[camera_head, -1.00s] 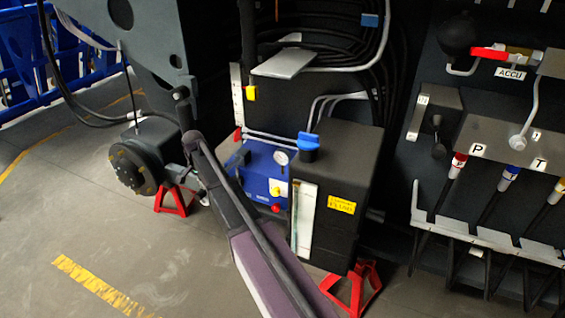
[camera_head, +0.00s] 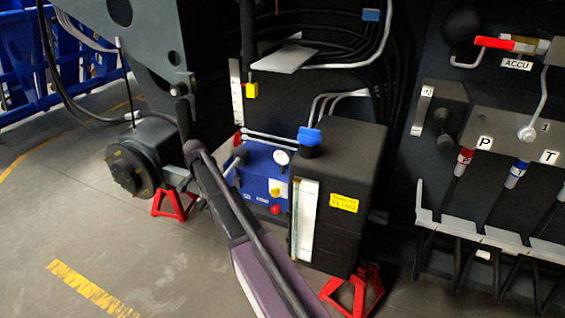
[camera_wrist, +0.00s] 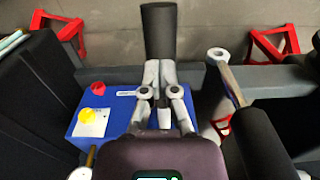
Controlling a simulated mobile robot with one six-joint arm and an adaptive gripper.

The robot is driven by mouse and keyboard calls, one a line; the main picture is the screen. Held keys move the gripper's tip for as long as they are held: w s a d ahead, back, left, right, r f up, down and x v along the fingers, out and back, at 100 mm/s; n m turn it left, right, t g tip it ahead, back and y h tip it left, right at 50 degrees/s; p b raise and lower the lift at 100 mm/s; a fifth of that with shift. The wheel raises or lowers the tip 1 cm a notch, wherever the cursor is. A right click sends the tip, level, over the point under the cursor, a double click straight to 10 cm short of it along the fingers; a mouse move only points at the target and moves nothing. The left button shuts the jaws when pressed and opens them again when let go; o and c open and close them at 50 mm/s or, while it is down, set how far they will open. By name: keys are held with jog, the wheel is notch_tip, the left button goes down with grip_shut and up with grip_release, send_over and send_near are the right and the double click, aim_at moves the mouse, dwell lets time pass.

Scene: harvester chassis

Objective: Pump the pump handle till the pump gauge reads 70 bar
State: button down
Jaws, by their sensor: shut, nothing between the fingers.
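The blue pump box (camera_head: 258,172) stands low in the middle of the head view, with a red knob and a yellow knob; it is also in the wrist view (camera_wrist: 108,112). The round white pump gauge (camera_head: 282,157) is on its top right edge; its reading is too small to tell. In the wrist view my gripper (camera_wrist: 158,92) is shut beside the right side of the pump box. A thick black cylinder (camera_wrist: 158,32), apparently the pump handle's grip, extends directly beyond the fingertips; whether they touch cannot be told. My arm hides the gripper in the head view.
A black tank (camera_head: 345,190) with a blue cap stands right of the pump. Red stands (camera_head: 175,203) (camera_head: 355,290) are on the floor. A ring-ended rod (camera_wrist: 228,75) lies right of my gripper.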

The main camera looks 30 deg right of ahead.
jog(key=shift+w+d+f+b, duration=0.1)
jog(key=shift+d+f+b, duration=0.05)
jog(key=shift+f+b, duration=1.1)
jog(key=shift+w+d+f+b, duration=0.1)
jog(key=shift+d+f+b, duration=0.05)
jog(key=shift+f+b, duration=1.1)
jog(key=r+p, duration=0.8)
jog(key=a+r+p, duration=0.1)
jog(key=r+p, duration=0.3)
jog(key=p, duration=0.1)
jog(key=shift+s+r, duration=0.2)
jog(key=shift+s, duration=0.2)
jog(key=s+n, duration=1)
jog(key=s, duration=1.9)
notch_tip(320, 180, up, 14)
jog(key=p, duration=1.4)
jog(key=shift+w+n, duration=0.15)
jog(key=shift+n, duration=0.25)
jog(key=shift+d, duration=0.1)
